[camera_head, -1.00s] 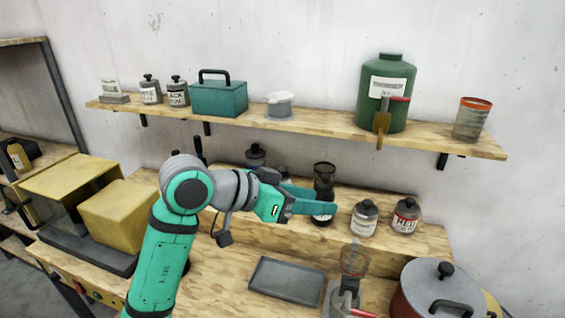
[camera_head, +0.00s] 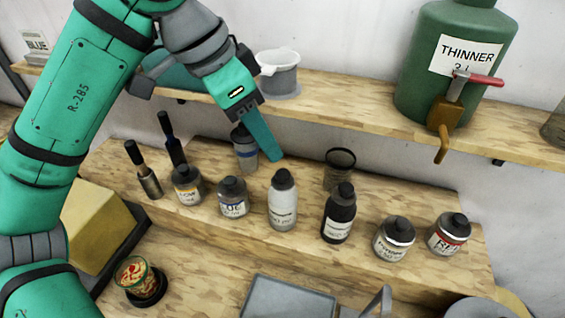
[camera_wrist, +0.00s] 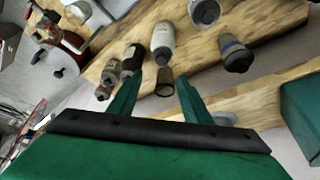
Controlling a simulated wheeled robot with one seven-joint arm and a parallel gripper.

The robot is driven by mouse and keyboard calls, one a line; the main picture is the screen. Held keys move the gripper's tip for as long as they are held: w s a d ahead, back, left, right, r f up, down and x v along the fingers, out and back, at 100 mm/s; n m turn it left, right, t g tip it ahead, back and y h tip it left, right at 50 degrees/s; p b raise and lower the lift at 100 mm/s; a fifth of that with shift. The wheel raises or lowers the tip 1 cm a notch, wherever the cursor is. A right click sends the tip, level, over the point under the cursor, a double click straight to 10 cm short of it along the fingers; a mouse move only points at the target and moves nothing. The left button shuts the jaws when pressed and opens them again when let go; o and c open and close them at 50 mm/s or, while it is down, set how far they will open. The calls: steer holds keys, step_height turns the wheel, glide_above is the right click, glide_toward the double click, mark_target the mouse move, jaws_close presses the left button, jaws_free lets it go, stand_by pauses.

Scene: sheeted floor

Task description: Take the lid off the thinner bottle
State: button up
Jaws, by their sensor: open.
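A large green container (camera_head: 410,75) labelled THINNER stands on the upper shelf at right; its top is cut off. A pale grey bottle with a dark cap (camera_head: 283,205) stands mid-row on the lower step; its label is too small to read surely. The wrist view shows the pale bottle (camera_wrist: 163,38) upright beyond my fingers. A black bottle (camera_head: 339,215) stands to its right, also visible in the wrist view (camera_wrist: 131,60). My gripper (camera_wrist: 160,84) is open and empty, its fingers apart. In the head view my gripper (camera_head: 273,152) is above and behind the bottle row, touching none visibly.
A dark see-through cup (camera_head: 340,170) stands behind the black bottle. A blue-banded bottle (camera_head: 245,155) stands close below my gripper. Several small jars line the step. The upper shelf (camera_head: 340,112) runs behind, with a white pot (camera_head: 278,75). A grey tray (camera_head: 288,300) lies in front.

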glide_above(283, 173)
steer(key=s+a, duration=0.1)
steer(key=a, duration=0.1)
step_height(283, 173, down, 5)
steer(key=shift+r, duration=0.15)
steer(key=shift+a+x, duration=0.15)
steer(key=shift+x, duration=1.2)
steer(key=shift+a+x, duration=0.1)
steer(key=shift+x, duration=1.25)
steer(key=shift+s, duration=0.1)
steer(key=c, duration=1.1)
